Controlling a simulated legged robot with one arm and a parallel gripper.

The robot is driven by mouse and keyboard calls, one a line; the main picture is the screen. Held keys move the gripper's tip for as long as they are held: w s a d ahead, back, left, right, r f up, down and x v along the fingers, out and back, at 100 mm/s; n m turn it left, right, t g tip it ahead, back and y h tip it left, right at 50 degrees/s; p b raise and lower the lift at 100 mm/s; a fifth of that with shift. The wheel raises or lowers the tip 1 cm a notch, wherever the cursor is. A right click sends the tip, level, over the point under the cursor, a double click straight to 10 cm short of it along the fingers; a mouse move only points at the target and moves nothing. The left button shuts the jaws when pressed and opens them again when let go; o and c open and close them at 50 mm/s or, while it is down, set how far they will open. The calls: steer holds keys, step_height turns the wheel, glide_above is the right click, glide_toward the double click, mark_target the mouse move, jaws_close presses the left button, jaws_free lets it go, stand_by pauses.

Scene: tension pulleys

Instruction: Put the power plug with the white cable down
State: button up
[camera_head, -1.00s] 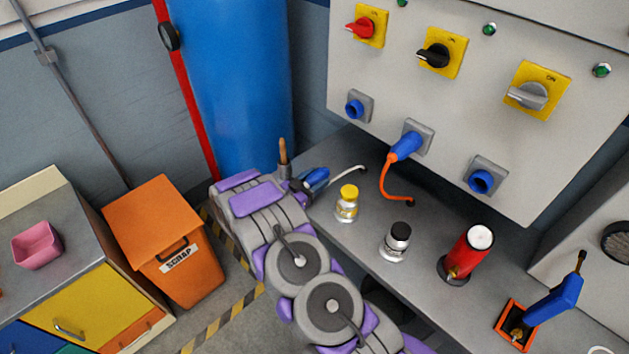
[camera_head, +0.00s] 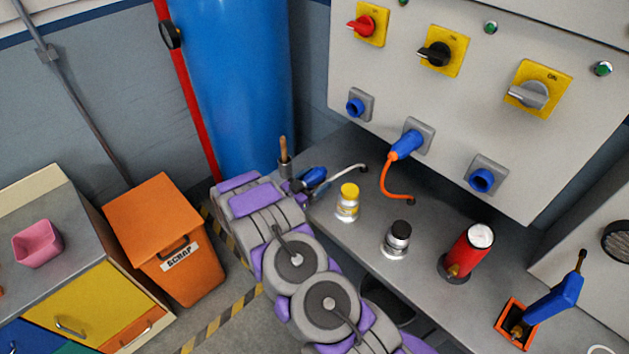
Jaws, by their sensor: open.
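The blue power plug (camera_head: 314,177) is at the left end of the grey bench, beside the end of my arm. Its white cable (camera_head: 345,172) runs right to a dark hole in the bench top. My gripper (camera_head: 299,186) is at the plug's left side, mostly hidden behind my purple and grey arm. It is open; its fingers barely show. I cannot tell whether the plug rests fully on the bench or touches a finger.
A brown-handled tool (camera_head: 283,150) stands just behind my gripper. A yellow-capped bottle (camera_head: 348,203), a black-capped bottle (camera_head: 397,240) and a red cylinder (camera_head: 468,252) stand on the bench. A second blue plug with an orange cable (camera_head: 390,180) sits in the panel's middle socket.

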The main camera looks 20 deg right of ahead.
steer(key=shift+r, duration=0.1)
steer(key=shift+r, duration=0.25)
steer(key=p+v, duration=0.2)
steer(key=v, duration=0.9)
steer(key=w+a+r+n+t+y, duration=0.35)
steer(key=w+a+r+y, duration=0.45)
steer(key=w+a+y, duration=0.3)
steer(key=s+a+r+n+g+y, duration=0.2)
steer(key=s+a+r+n+y, duration=0.45)
steer(key=r, duration=0.65)
steer(key=s+r+n+g+y, duration=0.2)
steer(key=s+r+g+y, duration=0.15)
steer(key=s, duration=1.35)
steer(key=s+d+g+h, duration=0.1)
steer(key=s+d+g, duration=0.1)
steer(key=s+d, duration=0.3)
steer(key=s+d+n+g+h, duration=0.1)
steer(key=s+d, duration=0.4)
steer(key=s, duration=0.9)
steer(key=s+d+r+g+h, duration=0.1)
steer(key=s+d, duration=0.4)
steer(key=s, duration=0.5)
steer(key=g+h, duration=0.1)
steer(key=g, duration=0.1)
steer(key=shift+n+g+p, duration=0.3)
